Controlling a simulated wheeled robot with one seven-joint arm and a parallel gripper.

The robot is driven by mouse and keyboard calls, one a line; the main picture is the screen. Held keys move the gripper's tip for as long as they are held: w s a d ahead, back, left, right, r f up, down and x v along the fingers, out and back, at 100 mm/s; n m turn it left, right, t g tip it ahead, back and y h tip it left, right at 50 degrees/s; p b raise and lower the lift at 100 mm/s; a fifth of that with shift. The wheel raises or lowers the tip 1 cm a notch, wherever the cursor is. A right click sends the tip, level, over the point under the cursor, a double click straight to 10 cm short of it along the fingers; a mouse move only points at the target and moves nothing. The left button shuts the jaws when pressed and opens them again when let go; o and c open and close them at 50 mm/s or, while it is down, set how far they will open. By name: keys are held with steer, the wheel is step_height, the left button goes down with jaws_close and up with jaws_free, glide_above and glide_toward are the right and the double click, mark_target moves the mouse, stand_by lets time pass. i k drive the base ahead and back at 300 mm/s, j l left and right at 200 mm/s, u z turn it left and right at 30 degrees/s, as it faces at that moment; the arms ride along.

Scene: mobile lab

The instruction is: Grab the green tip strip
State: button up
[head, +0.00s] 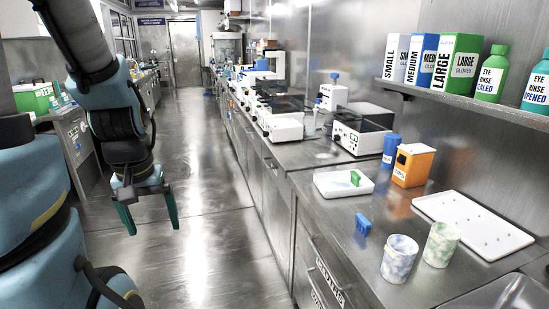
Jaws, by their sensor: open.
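The green tip strip (355,178) appears to be the small green piece standing in a shallow white tray (334,193) on the steel counter at the right. My gripper (153,219) hangs above the aisle floor at the left, fingers pointing down and apart. It is open, with nothing between the fingers. It is well to the left of the counter and apart from the strip. A similar blue piece (363,224) stands on the bare counter in front of the tray.
Two mottled cups (399,259) stand near the counter's front. Lab machines (362,131) stand farther back. A shelf (470,99) with glove boxes overhangs the right side. The aisle floor (205,240) is clear.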

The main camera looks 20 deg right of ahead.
mark_target(356, 178)
steer(key=i+z, duration=0.15)
steer(key=z, duration=0.65)
steer(key=i+j+z, duration=0.4)
steer(key=i, duration=0.15)
steer(key=i+j+z, duration=0.45)
steer(key=i+j, duration=0.75)
steer(key=j, duration=0.15)
